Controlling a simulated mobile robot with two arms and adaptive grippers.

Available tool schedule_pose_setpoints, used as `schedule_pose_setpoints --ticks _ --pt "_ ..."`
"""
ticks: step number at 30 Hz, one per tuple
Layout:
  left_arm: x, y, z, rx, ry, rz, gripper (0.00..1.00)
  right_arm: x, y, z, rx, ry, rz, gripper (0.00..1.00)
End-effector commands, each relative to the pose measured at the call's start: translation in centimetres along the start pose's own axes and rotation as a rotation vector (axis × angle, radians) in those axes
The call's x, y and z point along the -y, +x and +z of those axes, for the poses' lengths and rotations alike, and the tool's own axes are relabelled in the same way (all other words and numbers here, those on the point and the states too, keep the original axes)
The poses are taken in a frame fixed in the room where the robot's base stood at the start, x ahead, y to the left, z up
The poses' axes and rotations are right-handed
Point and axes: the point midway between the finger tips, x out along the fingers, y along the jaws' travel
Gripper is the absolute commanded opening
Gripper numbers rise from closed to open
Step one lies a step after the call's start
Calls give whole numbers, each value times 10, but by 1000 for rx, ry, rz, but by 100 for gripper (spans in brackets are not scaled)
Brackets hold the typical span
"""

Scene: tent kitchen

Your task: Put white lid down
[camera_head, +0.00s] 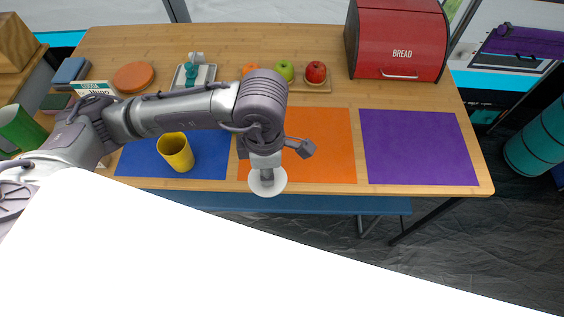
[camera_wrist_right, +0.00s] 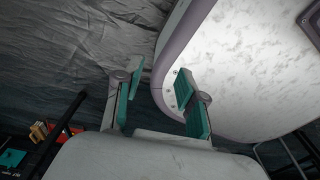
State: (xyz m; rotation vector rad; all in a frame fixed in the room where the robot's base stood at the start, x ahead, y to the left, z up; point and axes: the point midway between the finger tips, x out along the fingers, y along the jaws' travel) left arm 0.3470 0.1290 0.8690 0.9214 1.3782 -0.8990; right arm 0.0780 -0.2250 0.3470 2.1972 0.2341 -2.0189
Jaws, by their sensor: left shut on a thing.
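The white lid (camera_head: 267,188) is a small round disc at the front edge of the table, over the orange mat's lower left corner. My left gripper (camera_head: 267,172) points down from above and is shut on the lid. Its fingertips are partly hidden by the wrist, and I cannot tell the lid's height above the table. A yellow cup (camera_head: 176,152) stands on the blue mat to the left. My right gripper (camera_wrist_right: 160,98) is open and empty in the right wrist view, with teal pads apart, away from the table.
The orange mat (camera_head: 325,145) and purple mat (camera_head: 420,147) are bare to the right on the wooden table (camera_head: 210,40). A red bread box (camera_head: 398,40) stands back right.

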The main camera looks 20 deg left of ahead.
Motion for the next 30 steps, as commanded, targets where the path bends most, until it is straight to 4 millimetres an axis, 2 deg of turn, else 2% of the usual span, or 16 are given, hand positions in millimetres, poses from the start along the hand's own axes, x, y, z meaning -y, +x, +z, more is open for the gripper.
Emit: schedule_pose_setpoints --ticks 1,6,10,14,17,24,30 --pt "1 2 4 2 -109 6 0 -1 9 0 0 0 1 40" --pt "5 -4 8 -4 -437 19 0 -6 18 -1 -3 -1 8 40" --pt "6 -8 10 -5 -590 27 0 -11 22 -2 -4 1 14 40" --pt "4 -8 12 -6 -660 30 0 -13 22 -2 -5 1 16 40" --pt "-9 0 15 -9 -677 30 0 -14 21 -2 -5 1 17 40" --pt "-61 32 28 -10 -676 30 0 -14 16 -3 -6 1 16 40" --pt "-95 54 39 -7 -671 29 0 -13 13 -3 -7 1 16 40"
